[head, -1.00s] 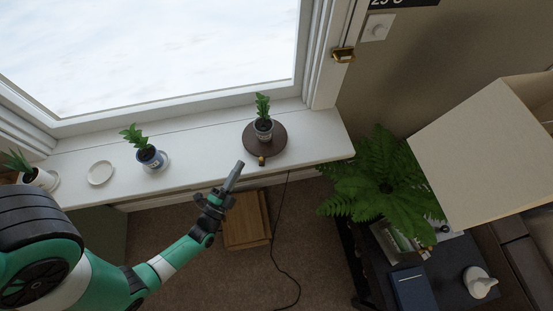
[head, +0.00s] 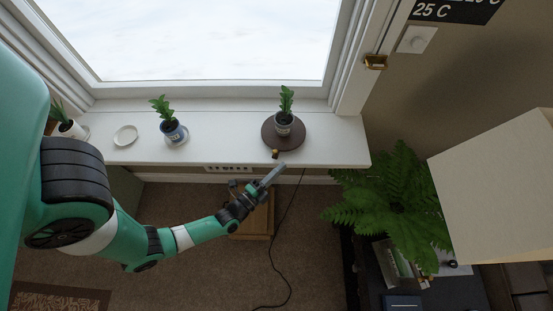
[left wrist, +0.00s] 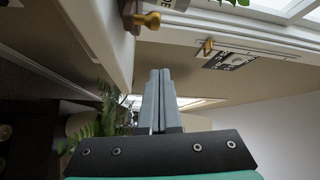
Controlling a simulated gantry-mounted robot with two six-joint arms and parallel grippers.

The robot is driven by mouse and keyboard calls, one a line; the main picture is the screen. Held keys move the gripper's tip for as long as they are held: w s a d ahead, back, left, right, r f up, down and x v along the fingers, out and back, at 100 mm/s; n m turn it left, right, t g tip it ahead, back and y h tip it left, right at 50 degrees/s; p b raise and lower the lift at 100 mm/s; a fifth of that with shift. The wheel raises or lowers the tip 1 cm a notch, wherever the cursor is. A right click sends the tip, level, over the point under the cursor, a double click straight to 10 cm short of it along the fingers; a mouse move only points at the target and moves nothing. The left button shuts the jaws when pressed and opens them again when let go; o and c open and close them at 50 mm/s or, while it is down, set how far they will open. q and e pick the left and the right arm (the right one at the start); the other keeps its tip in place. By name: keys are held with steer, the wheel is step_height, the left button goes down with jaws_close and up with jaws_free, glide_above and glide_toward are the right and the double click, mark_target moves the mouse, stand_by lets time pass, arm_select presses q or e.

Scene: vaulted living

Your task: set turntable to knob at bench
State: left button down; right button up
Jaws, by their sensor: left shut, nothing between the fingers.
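The turntable (head: 269,134) is a round dark brown disc on the white window bench (head: 230,150). A potted plant (head: 284,124) stands upright on it. A small brass knob (head: 275,154) sits at its front rim. In the left wrist view the knob (left wrist: 148,19) shows above and slightly left of my fingertips. My left gripper (head: 281,168) is shut and empty, just in front of the bench edge, its tips slightly right of the knob and apart from it. The shut fingers also show in the left wrist view (left wrist: 159,73). My right gripper is not in view.
A plant in a blue pot (head: 174,131) and an empty white saucer (head: 125,135) stand to the left on the bench. A large fern (head: 400,195) and a pale lampshade (head: 495,190) are at the right. A wooden box (head: 257,220) is on the floor below.

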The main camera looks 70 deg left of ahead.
mark_target(274, 159)
arm_select(q)
steer(key=a, duration=0.4)
steer(key=shift+w+a+f+b, duration=0.25)
steer(key=shift+w+f+b, duration=0.05)
steer(key=shift+w+b, duration=0.1)
steer(key=shift+s, duration=0.15)
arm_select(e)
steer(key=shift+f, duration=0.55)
arm_select(q)
steer(key=shift+s+a, duration=0.1)
steer(key=shift+s, duration=0.1)
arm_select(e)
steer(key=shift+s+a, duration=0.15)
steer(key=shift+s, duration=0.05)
arm_select(q)
steer(key=shift+s, duration=0.15)
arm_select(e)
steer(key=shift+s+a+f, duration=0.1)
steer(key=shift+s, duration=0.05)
